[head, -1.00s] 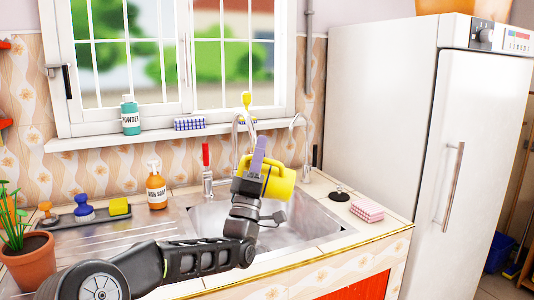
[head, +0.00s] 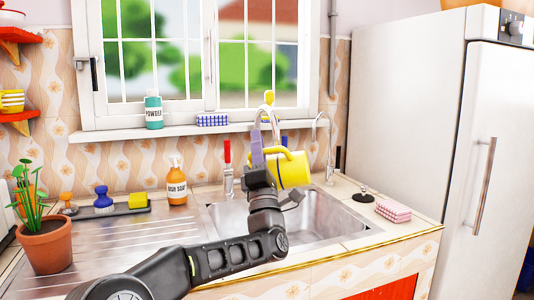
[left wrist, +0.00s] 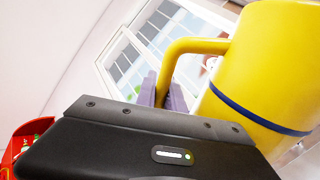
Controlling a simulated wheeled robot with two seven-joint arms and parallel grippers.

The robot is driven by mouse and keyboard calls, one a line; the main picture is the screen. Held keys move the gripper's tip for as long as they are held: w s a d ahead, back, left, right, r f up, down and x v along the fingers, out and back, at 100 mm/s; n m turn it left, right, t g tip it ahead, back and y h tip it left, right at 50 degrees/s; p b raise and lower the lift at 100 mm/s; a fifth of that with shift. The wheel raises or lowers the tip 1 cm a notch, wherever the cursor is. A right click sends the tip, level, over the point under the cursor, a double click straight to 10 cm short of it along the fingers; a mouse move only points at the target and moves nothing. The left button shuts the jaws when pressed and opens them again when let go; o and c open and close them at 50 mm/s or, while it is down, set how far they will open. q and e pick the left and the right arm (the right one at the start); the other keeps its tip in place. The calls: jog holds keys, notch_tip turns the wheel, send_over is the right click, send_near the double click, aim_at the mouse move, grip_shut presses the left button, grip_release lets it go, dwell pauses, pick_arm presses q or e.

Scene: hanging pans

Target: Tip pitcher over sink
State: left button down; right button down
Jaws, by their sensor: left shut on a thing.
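A yellow pitcher (head: 291,171) is held up over the sink (head: 231,218), in front of the tall tap (head: 268,115). My left gripper (head: 258,152) is shut on its handle, with the purple fingers showing to the left of the body. In the left wrist view the pitcher (left wrist: 265,75), with a dark blue band, fills the right side, and the handle runs between the gripper's fingers (left wrist: 163,92). The pitcher looks slightly tilted in the head view; its mouth and inside cannot be made out. My right gripper is not in view.
An orange soap bottle (head: 177,182) and a tray (head: 125,209) with brushes and a yellow sponge stand left of the sink. A potted plant (head: 45,245) stands at the left. A black plug (head: 363,196) and pink sponges (head: 394,211) lie right; the fridge (head: 405,110) stands beyond.

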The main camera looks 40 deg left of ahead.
pick_arm(q)
jog(key=shift+s+a+r+n+g+y+b, duration=0.1)
jog(key=shift+s+a+n+g+y+b, duration=0.1)
jog(key=shift+a+n+g+y, duration=0.35)
jog(key=shift+s+a+f+n+g+y+b, duration=0.15)
jog(key=shift+n+g+y, duration=0.1)
jog(key=shift+n+g, duration=0.55)
jog(key=shift+s+a+r+n+g+y+b, duration=0.25)
jog(key=shift+n+g+y, duration=0.2)
jog(key=shift+n, duration=0.4)
jog(key=shift+f, duration=0.1)
dwell(1.0)
